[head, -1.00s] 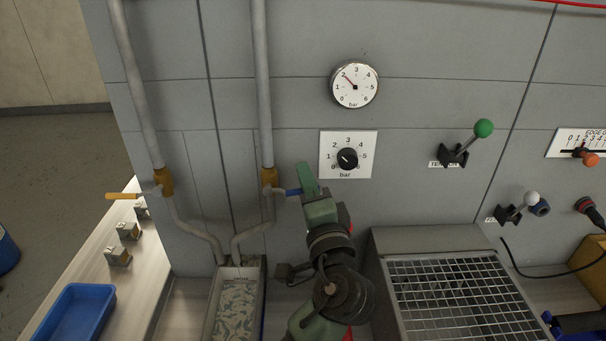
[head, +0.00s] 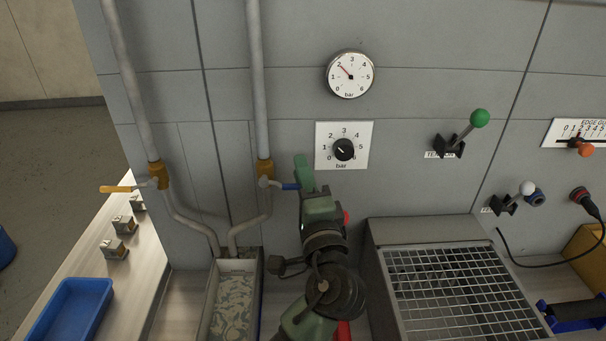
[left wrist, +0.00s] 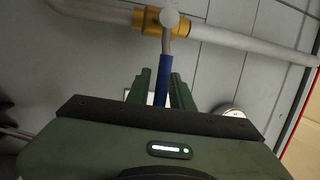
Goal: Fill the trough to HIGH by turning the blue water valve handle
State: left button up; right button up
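The blue water valve handle (head: 291,186) points right from its brass valve (head: 264,170) on the right-hand pipe. My left gripper (head: 304,174) is at the handle's outer end. In the left wrist view the blue handle (left wrist: 163,82) lies between the two green fingers (left wrist: 160,88), which sit close on both sides of it and look shut on it. The trough (head: 258,282) stands below the pipes, with a pale mottled surface inside. I cannot read a level mark on it. My right gripper is not in view.
A second valve with an orange handle (head: 116,188) is on the left pipe. A pressure gauge (head: 350,74) and a bar dial (head: 344,150) are on the wall. A green-knobbed lever (head: 480,118) is at right. A wire-mesh box (head: 430,232) stands right of my left arm.

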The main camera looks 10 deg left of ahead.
pick_arm(q)
jog(key=shift+f, duration=0.1)
jog(key=b+v, duration=0.3)
jog(key=v, duration=0.4)
jog(key=shift+s+d, duration=0.15)
jog(key=shift+s, duration=0.15)
jog(key=shift+f, duration=0.1)
